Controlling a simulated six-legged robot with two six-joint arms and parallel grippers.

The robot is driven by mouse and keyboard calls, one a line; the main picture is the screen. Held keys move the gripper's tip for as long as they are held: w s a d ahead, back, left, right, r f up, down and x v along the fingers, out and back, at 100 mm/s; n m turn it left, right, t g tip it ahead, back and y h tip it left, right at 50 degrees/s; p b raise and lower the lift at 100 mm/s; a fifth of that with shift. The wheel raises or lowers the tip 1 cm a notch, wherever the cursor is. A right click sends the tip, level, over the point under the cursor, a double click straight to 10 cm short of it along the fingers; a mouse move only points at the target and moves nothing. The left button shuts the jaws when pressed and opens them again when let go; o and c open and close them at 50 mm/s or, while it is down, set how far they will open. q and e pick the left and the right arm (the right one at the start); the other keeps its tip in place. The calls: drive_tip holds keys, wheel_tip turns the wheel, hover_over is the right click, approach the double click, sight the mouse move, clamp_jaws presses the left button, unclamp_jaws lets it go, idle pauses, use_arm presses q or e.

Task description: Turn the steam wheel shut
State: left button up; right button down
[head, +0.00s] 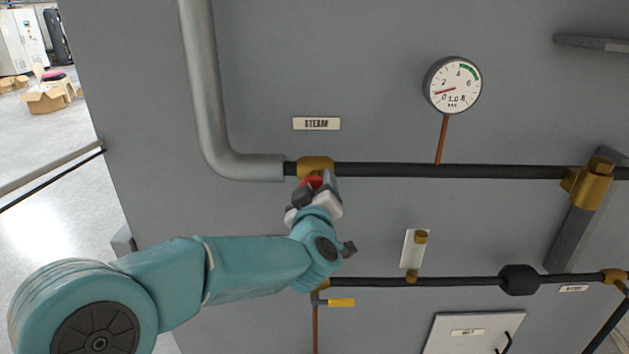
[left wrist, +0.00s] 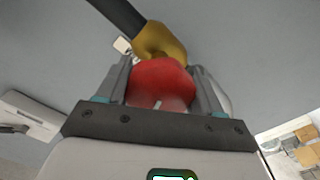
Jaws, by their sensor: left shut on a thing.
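The red steam wheel (left wrist: 160,82) sits on a brass valve body (left wrist: 160,41) and fills the space between my left gripper's fingers in the left wrist view. In the head view the brass valve (head: 316,165) is on the black pipe just below the STEAM label (head: 316,123). Only a sliver of the red wheel (head: 312,182) shows there, the rest hidden by my gripper. My left gripper (head: 322,184) is shut on the wheel, with a finger on each side of it. My right gripper is not in view.
A pressure gauge (head: 452,85) stands on a copper stem at the upper right. A grey insulated pipe (head: 203,90) bends in at left. A large brass valve (head: 588,185) and grey bar are at right.

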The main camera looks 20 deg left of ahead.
use_arm(q)
drive_tip(key=m+p, duration=0.2)
drive_tip(key=m, duration=0.3)
drive_tip(key=shift+f, duration=0.15)
idle(0.4)
drive_tip(key=shift+f, duration=0.1)
drive_tip(key=o, duration=1)
drive_tip(key=shift+o, duration=0.2)
drive_tip(key=shift+s+d, duration=0.15)
drive_tip(key=shift+s, duration=0.15)
drive_tip(key=b+v, duration=0.3)
drive_tip(key=v, duration=1.2)
drive_tip(key=shift+s+r+b, duration=0.2)
drive_tip(key=shift+s+b, duration=0.1)
drive_tip(key=shift+s, duration=0.1)
